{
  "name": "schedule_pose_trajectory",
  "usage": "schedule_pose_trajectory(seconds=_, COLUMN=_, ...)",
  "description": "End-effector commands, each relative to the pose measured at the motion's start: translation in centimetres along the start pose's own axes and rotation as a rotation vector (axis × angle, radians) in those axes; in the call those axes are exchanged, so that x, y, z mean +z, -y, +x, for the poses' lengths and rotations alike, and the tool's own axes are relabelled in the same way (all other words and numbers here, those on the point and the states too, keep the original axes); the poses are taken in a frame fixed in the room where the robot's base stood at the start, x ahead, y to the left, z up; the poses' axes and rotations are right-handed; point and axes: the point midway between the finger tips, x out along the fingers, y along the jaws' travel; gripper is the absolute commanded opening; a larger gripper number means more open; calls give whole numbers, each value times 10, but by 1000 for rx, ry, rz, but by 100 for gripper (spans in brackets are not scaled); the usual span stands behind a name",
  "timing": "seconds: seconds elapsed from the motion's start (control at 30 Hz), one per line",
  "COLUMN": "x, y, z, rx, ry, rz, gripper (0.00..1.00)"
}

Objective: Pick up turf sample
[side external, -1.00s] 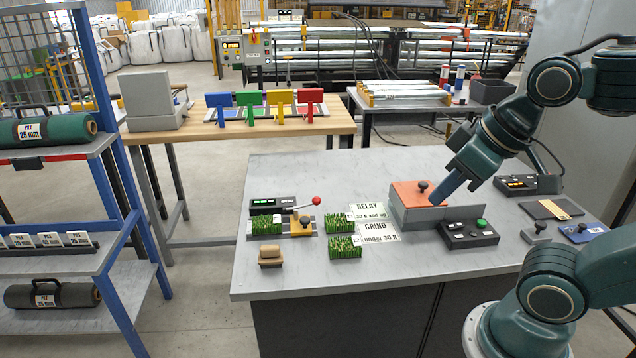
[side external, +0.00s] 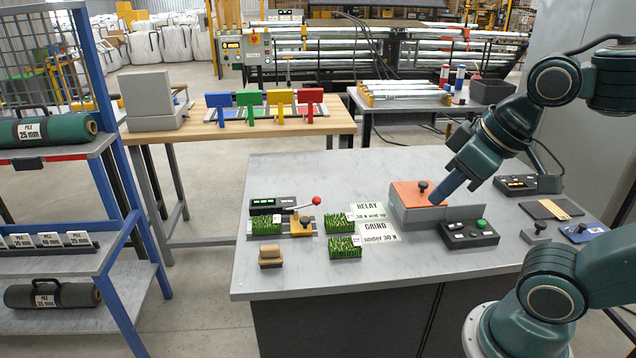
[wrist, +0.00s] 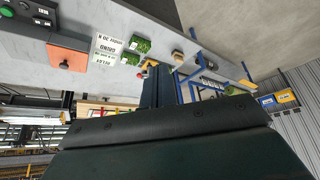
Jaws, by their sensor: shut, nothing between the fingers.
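Three green turf samples lie on the grey worktable (side external: 330,284). One turf sample (side external: 266,226) is at the left, by a small device with a red-knobbed lever. A second turf sample (side external: 338,220) is beside the RELAY sign (side external: 369,211), and a third (side external: 344,248) is beside the GRIND sign (side external: 380,233). Two of them also show in the wrist view (wrist: 140,46), (wrist: 131,59). My gripper (side external: 437,203) is shut and empty, with its tip by the orange-topped box (side external: 411,192), to the right of the samples. I cannot tell whether it touches the box.
A black box with a green button (side external: 468,234) stands in front of the orange-topped box. A tan block (side external: 270,255) lies at the table's front left. A blue shelf rack (side external: 125,205) with turf rolls stands at the left. The table's front middle is clear.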

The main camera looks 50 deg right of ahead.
Motion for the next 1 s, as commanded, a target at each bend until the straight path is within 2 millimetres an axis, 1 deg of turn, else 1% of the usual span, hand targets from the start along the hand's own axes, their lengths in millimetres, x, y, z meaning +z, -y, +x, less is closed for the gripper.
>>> schedule_pose_trajectory(seconds=0.43, x=0, y=0, z=0, rx=0, ry=0, rz=0, gripper=0)
schedule_pose_trajectory(seconds=0.47, x=0, y=0, z=0, rx=0, ry=0, rz=0, gripper=4)
schedule_pose_trajectory(seconds=0.5, x=0, y=0, z=0, rx=0, ry=0, rz=0, gripper=12)
schedule_pose_trajectory(seconds=0.57, x=0, y=0, z=0, rx=0, ry=0, rz=0, gripper=24)
schedule_pose_trajectory(seconds=0.6, x=0, y=0, z=0, rx=0, ry=0, rz=0, gripper=31)
schedule_pose_trajectory(seconds=0.77, x=0, y=0, z=0, rx=0, ry=0, rz=0, gripper=63)
schedule_pose_trajectory(seconds=0.8, x=0, y=0, z=0, rx=0, ry=0, rz=0, gripper=71)
schedule_pose_trajectory(seconds=1.0, x=0, y=0, z=0, rx=0, ry=0, rz=0, gripper=71)
